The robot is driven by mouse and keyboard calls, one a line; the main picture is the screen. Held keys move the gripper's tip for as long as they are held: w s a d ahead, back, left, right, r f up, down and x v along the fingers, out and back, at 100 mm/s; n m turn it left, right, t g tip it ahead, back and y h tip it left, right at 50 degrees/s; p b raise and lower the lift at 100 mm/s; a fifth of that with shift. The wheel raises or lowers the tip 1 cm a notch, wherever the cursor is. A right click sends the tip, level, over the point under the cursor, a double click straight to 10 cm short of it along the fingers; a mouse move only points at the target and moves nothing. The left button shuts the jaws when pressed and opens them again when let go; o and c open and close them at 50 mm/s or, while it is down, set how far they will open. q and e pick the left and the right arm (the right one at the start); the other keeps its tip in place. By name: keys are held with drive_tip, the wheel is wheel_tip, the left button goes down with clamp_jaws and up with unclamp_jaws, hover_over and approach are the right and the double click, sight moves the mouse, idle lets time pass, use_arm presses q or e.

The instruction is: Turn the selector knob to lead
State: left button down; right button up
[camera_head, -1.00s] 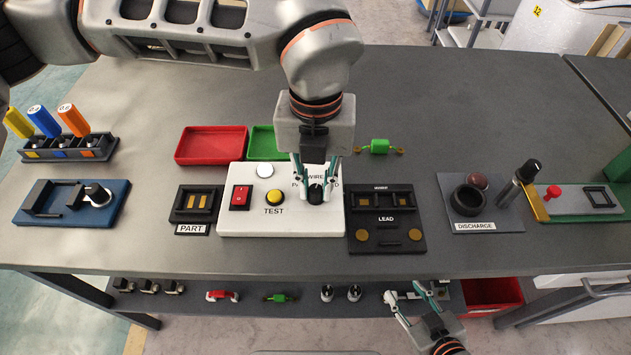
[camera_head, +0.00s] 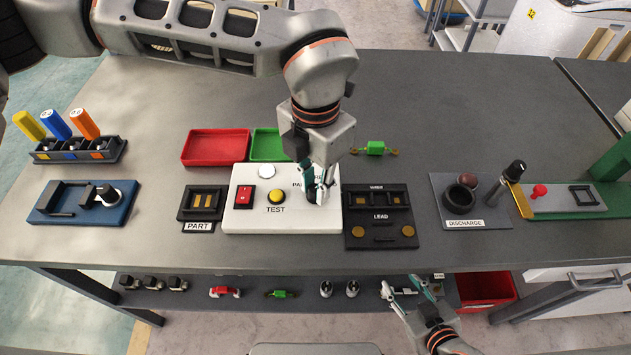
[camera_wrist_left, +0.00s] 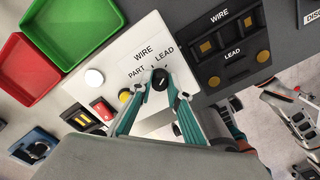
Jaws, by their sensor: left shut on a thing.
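The black selector knob (camera_wrist_left: 160,79) is on the white tester box (camera_head: 235,211), below the printed words PART, WIRE and LEAD. My left gripper (camera_head: 318,192) comes down over the knob from above. In the left wrist view its teal fingers (camera_wrist_left: 158,92) are shut on the knob, one on each side. The knob's pointer is too small to read surely. In the head view the fingers hide the knob and part of the lettering. My right gripper (camera_head: 406,287) is open and empty, low in front of the table edge.
The box also carries a red switch (camera_head: 244,196), a yellow TEST button (camera_head: 276,196) and a white round lamp (camera_head: 267,172). A black WIRE/LEAD fixture (camera_head: 381,242) stands close on the right, a PART fixture (camera_head: 199,214) on the left. Red (camera_head: 216,146) and green (camera_head: 266,145) trays lie behind.

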sight(315, 187)
idle(0.3)
use_arm(q)
drive_tip(key=c, duration=1.9)
unclamp_jaws()
wheel_tip(315, 187, up, 12)
